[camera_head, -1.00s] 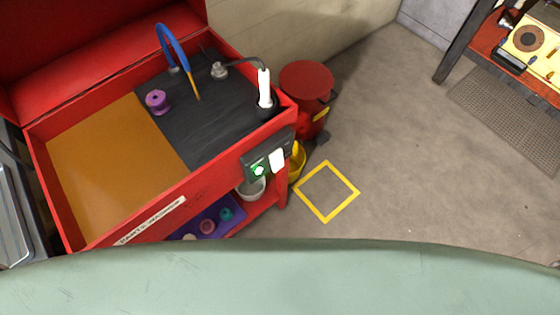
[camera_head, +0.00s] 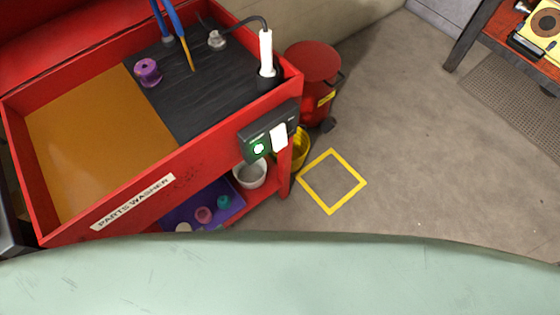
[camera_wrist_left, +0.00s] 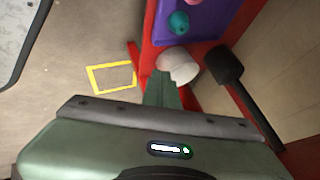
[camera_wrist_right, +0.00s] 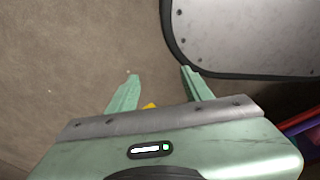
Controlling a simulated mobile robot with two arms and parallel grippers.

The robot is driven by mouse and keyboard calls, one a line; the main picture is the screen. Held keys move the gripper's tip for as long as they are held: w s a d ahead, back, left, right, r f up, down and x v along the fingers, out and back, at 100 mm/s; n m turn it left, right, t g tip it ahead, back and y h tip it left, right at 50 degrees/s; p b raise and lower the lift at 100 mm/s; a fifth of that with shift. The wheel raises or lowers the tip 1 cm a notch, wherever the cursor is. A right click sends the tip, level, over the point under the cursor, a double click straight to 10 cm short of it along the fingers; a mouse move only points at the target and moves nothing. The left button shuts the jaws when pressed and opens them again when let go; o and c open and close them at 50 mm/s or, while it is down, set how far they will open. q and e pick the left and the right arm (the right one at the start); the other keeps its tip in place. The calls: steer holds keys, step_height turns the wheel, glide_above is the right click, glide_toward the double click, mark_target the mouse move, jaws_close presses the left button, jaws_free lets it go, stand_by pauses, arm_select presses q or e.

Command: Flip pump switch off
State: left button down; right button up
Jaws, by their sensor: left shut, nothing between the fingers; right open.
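The pump switch box (camera_head: 268,132) is dark and sits on the front of the red parts washer (camera_head: 190,165), near its right corner. It has a lit green lamp (camera_head: 258,149) and a white switch paddle (camera_head: 279,137). I cannot tell the paddle's tilt. My left gripper (camera_wrist_left: 163,75) is shut and empty in the left wrist view, in line with the washer's red frame and white bucket; the switch box is not visible there. My right gripper (camera_wrist_right: 160,73) is open and empty over the floor. Neither gripper's fingers show in the head view.
A white bucket (camera_head: 250,174) and a purple tray (camera_head: 180,213) with small parts are under the washer. A red can (camera_head: 312,68) and a yellow bucket (camera_head: 302,147) stand beside it. A yellow floor square (camera_head: 332,181) lies on open floor. A workbench (camera_head: 520,52) is at top right.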

mark_target(279, 138)
arm_select(q)
steer(key=w+d+r+m+t+h+b, duration=0.2)
steer(key=w+d+r+m+b, duration=0.1)
steer(key=w+d+r, duration=0.15)
steer(key=d+r+m+t+h+b, duration=0.2)
steer(key=d+r+m+h+b, duration=0.1)
steer(key=r, duration=0.8)
steer(key=s+d+r+m+t+h+b, duration=0.1)
steer(key=d+r+m+h+b, duration=0.3)
steer(key=r, duration=0.8)
steer(key=d+m+t+b, duration=0.1)
steer(key=d+m+b, duration=0.1)
steer(key=d+b, duration=0.1)
steer(key=shift+s+d+m, duration=0.15)
steer(key=shift+d+m, duration=0.15)
steer(key=shift+d, duration=0.55)
arm_select(e)
steer(key=w+a+f, duration=0.1)
steer(key=w+f, duration=0.1)
steer(key=w, duration=0.7)
steer(key=shift+a+t, duration=0.2)
steer(key=shift+t, duration=0.2)
steer(key=shift+s+f, duration=0.1)
steer(key=shift+f, duration=0.05)
